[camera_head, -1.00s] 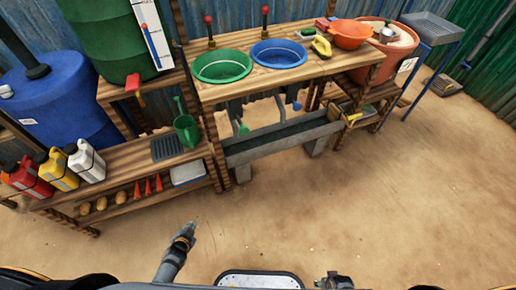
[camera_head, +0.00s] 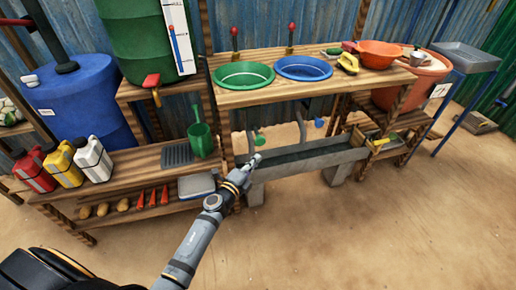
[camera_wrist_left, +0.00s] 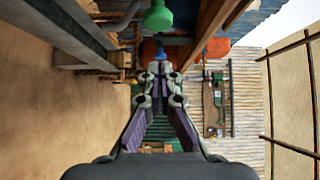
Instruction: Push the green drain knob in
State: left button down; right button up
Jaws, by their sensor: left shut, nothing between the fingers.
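The green drain knob (camera_head: 259,140) hangs below the green basin (camera_head: 243,76), under the front edge of the stall table. It also shows at the top of the left wrist view (camera_wrist_left: 158,16), beyond the fingertips and apart from them. A blue knob (camera_head: 319,122) sits to its right under the blue basin (camera_head: 303,69); the left wrist view shows it farther off (camera_wrist_left: 161,53). My left gripper (camera_head: 256,160) is shut and empty, just below the green knob in the head view. In the left wrist view its fingertips (camera_wrist_left: 160,68) meet. My right gripper is out of view.
A grey trough (camera_head: 300,160) runs below the knobs. Bent pipes stand beside them. The dirt floor in front is clear.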

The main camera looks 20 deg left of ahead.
aim_at(257, 136)
pick_arm(q)
jog(key=shift+w+a+f+b, duration=0.1)
jog(key=shift+w+a+b, duration=0.15)
jog(key=shift+w, duration=0.85)
jog(key=shift+w+a+r+b, duration=0.1)
jog(key=shift+w+a+b, duration=0.1)
jog(key=shift+w, duration=0.9)
jog(key=shift+w+a+f+b, duration=0.1)
jog(key=shift+w+a+b, duration=0.15)
jog(key=shift+w, duration=0.85)
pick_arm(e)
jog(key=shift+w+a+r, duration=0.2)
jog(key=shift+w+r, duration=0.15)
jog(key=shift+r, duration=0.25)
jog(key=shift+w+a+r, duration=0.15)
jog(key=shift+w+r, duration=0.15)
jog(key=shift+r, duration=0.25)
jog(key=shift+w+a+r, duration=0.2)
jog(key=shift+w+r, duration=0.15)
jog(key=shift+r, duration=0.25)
pick_arm(q)
jog(key=w+a, duration=0.3)
jog(key=w, duration=0.1)
jog(key=shift+r+b, duration=0.25)
jog(key=shift+b, duration=0.15)
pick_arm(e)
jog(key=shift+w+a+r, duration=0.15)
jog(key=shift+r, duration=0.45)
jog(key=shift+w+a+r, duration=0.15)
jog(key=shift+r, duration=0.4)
